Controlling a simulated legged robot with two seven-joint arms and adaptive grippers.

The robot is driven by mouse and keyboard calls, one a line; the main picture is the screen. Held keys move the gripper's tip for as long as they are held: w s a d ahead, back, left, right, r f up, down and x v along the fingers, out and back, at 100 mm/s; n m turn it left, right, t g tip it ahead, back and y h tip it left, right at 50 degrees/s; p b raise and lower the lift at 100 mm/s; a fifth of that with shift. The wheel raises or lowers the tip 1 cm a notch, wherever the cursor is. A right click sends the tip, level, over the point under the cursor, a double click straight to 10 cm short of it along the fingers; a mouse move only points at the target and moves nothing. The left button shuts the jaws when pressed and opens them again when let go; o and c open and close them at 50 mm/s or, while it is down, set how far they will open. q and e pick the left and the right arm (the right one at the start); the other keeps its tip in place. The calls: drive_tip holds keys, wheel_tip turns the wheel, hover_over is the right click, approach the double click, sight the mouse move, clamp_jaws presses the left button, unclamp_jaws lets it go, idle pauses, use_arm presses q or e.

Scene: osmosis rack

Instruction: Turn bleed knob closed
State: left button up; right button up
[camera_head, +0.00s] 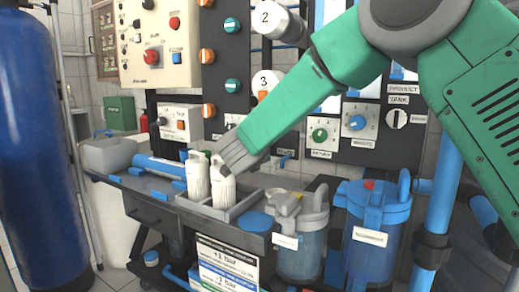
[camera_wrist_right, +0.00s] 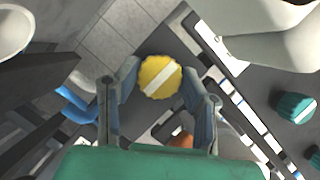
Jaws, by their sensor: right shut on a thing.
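A round yellow knob (camera_wrist_right: 166,66) with a white stripe shows in the right wrist view; I take it for the bleed knob, though no label on it is readable. Its stripe slants from lower left to upper right. My right gripper (camera_wrist_right: 160,78) has one finger on each side of the knob and is shut on it. In the head view my green right arm reaches across from the right, and the knob cannot be made out there. My left gripper is not in view.
Two white ribbed cartridges (camera_head: 222,187) stand in a grey tray by the end of my arm. A clear filter housing (camera_head: 301,255) and a blue one (camera_head: 375,240) stand to the right. A teal knob (camera_wrist_right: 294,106) is to the right in the wrist view. A blue tank (camera_head: 38,140) stands at left.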

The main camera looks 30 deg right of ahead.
drive_tip(key=shift+f, duration=0.15)
drive_tip(key=o, duration=1.1)
drive_tip(key=shift+o, duration=0.2)
drive_tip(key=v, duration=1.2)
drive_tip(key=s+d+r+p, duration=0.2)
drive_tip(key=s+r+p, duration=0.1)
drive_tip(key=r+p, duration=0.3)
drive_tip(key=shift+s+r, duration=0.2)
drive_tip(key=shift+r, duration=0.3)
